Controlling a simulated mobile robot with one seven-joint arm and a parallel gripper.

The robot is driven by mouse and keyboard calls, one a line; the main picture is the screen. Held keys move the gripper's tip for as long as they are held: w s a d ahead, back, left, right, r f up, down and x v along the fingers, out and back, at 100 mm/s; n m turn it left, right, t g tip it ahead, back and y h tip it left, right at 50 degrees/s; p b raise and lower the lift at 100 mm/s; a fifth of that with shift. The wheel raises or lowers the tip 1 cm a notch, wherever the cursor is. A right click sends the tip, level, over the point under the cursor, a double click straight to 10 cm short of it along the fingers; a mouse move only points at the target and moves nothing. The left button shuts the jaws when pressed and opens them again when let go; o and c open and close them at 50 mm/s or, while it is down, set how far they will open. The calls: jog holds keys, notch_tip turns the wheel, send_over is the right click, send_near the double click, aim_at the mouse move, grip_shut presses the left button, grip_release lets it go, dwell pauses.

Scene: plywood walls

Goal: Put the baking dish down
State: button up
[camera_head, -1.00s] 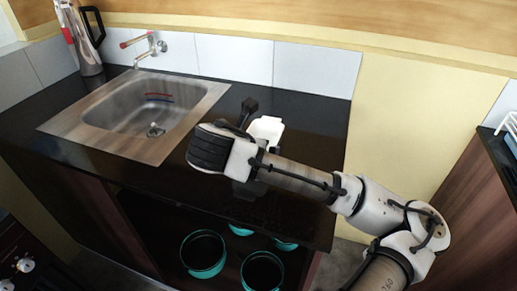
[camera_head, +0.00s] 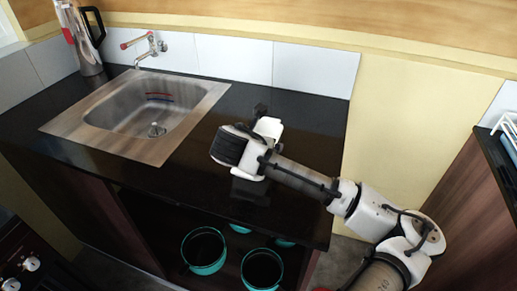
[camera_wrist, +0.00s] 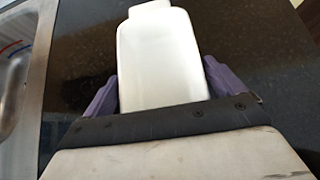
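The white baking dish (camera_wrist: 160,58) reaches forward from my gripper (camera_wrist: 162,70) in the wrist view, over the dark countertop. The purple fingers lie along its two sides and appear to touch it. Its near end is hidden behind the gripper body. In the head view, a white part that looks like the dish (camera_head: 268,128) shows just behind my gripper (camera_head: 262,122), mostly hidden by my wrist. I cannot tell whether the dish rests on the counter or is slightly above it.
The black counter (camera_head: 310,125) is bare to the right and behind my gripper. A steel sink (camera_head: 135,110) is set in at the left, with a kettle (camera_head: 85,45) beyond it. Several teal pots, one at the front (camera_head: 204,250), stand on the shelf below.

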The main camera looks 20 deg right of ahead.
jog(key=c, duration=0.9)
jog(key=shift+r, duration=0.15)
jog(key=shift+c, duration=0.8)
